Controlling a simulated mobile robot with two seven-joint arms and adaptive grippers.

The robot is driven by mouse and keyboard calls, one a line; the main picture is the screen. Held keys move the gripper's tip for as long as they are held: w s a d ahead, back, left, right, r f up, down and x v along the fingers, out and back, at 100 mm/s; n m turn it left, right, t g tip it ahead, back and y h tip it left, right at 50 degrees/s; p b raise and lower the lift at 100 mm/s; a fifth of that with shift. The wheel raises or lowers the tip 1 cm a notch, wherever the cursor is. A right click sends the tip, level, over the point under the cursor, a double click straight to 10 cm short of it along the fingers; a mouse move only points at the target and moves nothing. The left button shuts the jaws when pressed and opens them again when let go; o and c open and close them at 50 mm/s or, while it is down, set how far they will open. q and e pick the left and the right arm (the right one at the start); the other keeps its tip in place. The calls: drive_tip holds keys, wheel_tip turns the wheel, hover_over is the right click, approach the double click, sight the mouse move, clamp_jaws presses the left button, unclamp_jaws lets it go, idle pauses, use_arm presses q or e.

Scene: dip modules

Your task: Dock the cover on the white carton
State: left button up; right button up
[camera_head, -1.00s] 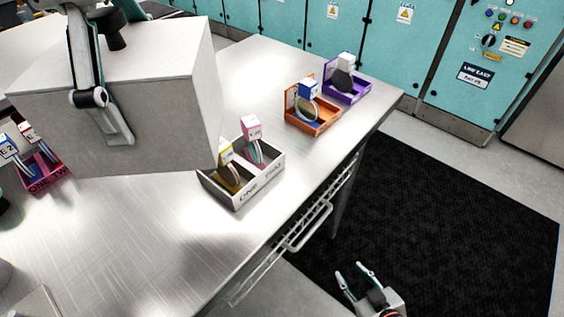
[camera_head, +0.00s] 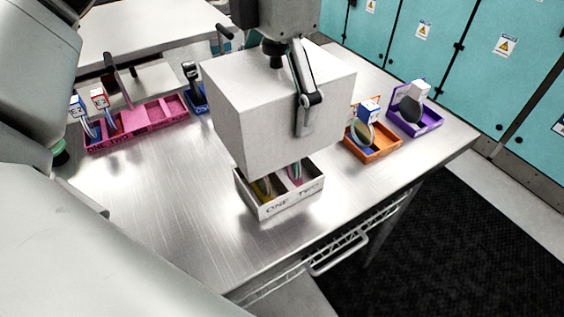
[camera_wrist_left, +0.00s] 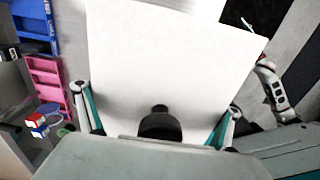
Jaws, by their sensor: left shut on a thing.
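The cover (camera_head: 235,120) is a large pale box-shaped hood. My left gripper (camera_wrist_left: 158,118) is shut on it from above; one finger shows against its side in the head view, and both flank it in the left wrist view. The white carton (camera_head: 285,207), marked ONE and TWO, stands on the table below the cover. A yellow module (camera_head: 262,188) and a pink module (camera_head: 295,174) stand in it, their tops hidden by the cover. The cover appears raised above the carton. Part of my right arm (camera_wrist_left: 272,88) shows in the left wrist view; its jaw state is unclear.
A pink tray (camera_head: 155,115) with modules stands left, with a blue holder (camera_head: 196,98) beside it. An orange tray (camera_head: 373,148) and a purple tray (camera_head: 418,120) hold modules close to the right. The table's front left is clear.

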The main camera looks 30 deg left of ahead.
use_arm(q)
wheel_tip(320, 180, down, 13)
drive_tip(key=shift+f+b, duration=0.2)
drive_tip(key=shift+b, duration=0.4)
drive_tip(key=shift+f, duration=0.25)
drive_tip(key=o, duration=0.9)
wheel_tip(320, 180, up, 13)
drive_tip(key=p, duration=0.1)
drive_tip(key=shift+f, duration=0.2)
drive_tip(key=shift+d, duration=0.1)
